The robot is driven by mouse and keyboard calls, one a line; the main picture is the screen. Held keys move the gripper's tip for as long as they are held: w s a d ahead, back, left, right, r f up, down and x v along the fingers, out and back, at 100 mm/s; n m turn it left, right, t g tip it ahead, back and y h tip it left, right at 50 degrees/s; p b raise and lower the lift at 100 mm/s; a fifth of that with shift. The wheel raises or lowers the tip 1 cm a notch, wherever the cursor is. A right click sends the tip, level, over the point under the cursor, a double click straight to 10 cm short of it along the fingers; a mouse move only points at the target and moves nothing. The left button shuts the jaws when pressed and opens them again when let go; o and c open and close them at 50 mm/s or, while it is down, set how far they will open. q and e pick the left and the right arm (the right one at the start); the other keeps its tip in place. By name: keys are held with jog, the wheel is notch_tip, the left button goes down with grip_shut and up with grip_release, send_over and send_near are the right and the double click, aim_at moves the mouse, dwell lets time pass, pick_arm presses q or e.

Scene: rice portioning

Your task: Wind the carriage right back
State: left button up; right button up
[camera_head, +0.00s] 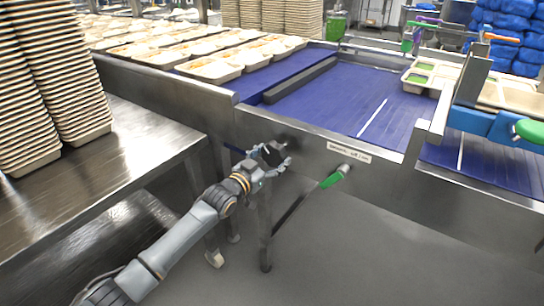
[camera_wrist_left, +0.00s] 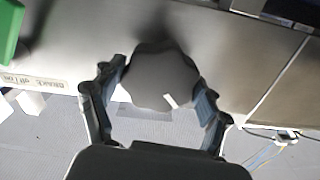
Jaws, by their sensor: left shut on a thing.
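A dark grey lobed knob (camera_wrist_left: 160,72) with a white mark sits on the steel side wall of the conveyor (camera_head: 310,152). My left gripper (camera_head: 278,157) is shut on this knob, with one finger on each side of it in the left wrist view (camera_wrist_left: 162,88). The gripper hides most of the knob in the head view. A steel frame with a blue block (camera_head: 478,121) stands over the belt at the right; I cannot tell for sure that it is the carriage. My right gripper is not in view.
A green lever (camera_head: 332,179) sticks out right of the knob, beside a small label (camera_head: 348,152). A steel table (camera_head: 140,150) with tall tray stacks (camera_head: 62,75) stands at the left. Filled trays (camera_head: 212,68) cover the far belt. The floor in front is clear.

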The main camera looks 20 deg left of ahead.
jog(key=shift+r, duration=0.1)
pick_arm(q)
jog(key=shift+r+m, duration=0.1)
jog(key=shift+m, duration=0.4)
jog(key=shift+m+p, duration=0.3)
jog(key=shift+m, duration=0.8)
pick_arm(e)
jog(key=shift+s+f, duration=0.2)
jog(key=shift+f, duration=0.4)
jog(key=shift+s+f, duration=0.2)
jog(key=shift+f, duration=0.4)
pick_arm(q)
jog(key=shift+m, duration=0.3)
jog(key=m, duration=0.2)
jog(key=shift+m+p, duration=0.3)
jog(key=shift+p, duration=0.05)
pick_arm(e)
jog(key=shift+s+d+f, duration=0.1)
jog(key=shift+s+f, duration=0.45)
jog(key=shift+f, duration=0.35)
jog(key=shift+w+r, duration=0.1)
